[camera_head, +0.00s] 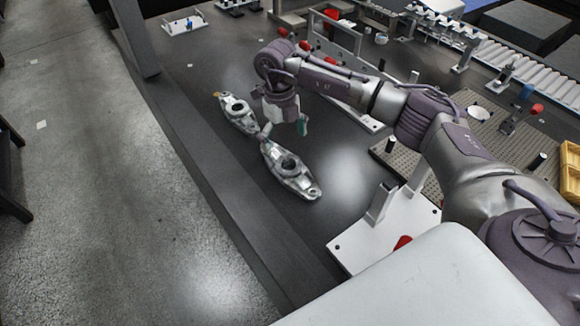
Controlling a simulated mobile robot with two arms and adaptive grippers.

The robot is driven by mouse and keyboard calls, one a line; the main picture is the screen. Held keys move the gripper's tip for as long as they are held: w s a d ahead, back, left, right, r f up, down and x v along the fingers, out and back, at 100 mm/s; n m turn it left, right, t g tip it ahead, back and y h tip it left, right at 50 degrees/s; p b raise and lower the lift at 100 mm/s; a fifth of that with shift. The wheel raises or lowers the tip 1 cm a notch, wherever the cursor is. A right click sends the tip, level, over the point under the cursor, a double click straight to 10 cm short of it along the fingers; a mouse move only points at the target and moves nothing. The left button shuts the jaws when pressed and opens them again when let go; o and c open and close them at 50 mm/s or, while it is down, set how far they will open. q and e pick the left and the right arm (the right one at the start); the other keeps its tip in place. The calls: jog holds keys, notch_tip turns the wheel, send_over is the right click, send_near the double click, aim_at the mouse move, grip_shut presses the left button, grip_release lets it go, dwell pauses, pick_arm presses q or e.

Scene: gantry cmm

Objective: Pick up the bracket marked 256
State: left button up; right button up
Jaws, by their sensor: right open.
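Two metal brackets with round central holes lie on the dark table in the head view. The far bracket (236,110) is partly behind my right gripper (285,130). The near bracket (291,178) lies just in front of the gripper and shows almost whole. No number can be read on either, so I cannot tell which is marked 256. My right gripper points down, open, with its fingers close to the facing ends of the two brackets. Whether it touches either is not clear. My left gripper is out of view.
A white fixture plate (370,232) with an upright stands at the near right. A perforated plate (400,158) lies under and behind my right arm. A roller conveyor (500,62) runs at the back right. The table's left strip is clear.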

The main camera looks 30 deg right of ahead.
aim_at(288, 165)
jog(key=f, duration=0.3)
jog(key=shift+s+d+f, duration=0.1)
jog(key=shift+s+f, duration=0.05)
jog(key=shift+s, duration=0.05)
jog(key=shift+s+f+p, duration=0.15)
jog(key=shift+s+f, duration=0.05)
jog(key=shift+f, duration=0.65)
jog(key=shift+s+f+p, duration=0.15)
jog(key=shift+f, duration=0.75)
jog(key=shift+s+f+p, duration=0.15)
jog(key=shift+s+f, duration=0.05)
jog(key=shift+f, duration=0.65)
jog(key=c, duration=1.7)
